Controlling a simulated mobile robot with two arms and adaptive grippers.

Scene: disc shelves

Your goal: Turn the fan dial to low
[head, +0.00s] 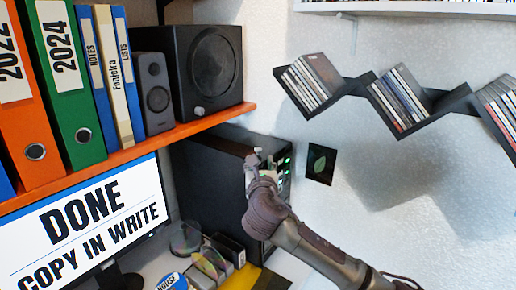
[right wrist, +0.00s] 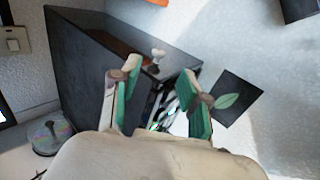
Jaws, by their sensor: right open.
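The dark computer tower (head: 205,165) stands under the orange shelf. It also shows in the right wrist view (right wrist: 85,65). A small pale knob (right wrist: 156,56), which looks like the fan dial, sits at the tower's top front edge in the right wrist view. Its markings and setting are too small to read. My right gripper (head: 262,164) is at the tower's front top corner. In the right wrist view the gripper (right wrist: 161,85) is open, with its green-padded fingers apart and nothing between them. The knob shows just beyond the gap between the fingertips; I cannot tell any contact.
The orange shelf (head: 130,153) with binders and a speaker (head: 203,68) is above the tower. Zigzag disc shelves (head: 345,88) hang on the right wall. A monitor (head: 85,220) and disc cases (head: 210,262) are at lower left. A leaf picture (head: 320,164) is beside the tower.

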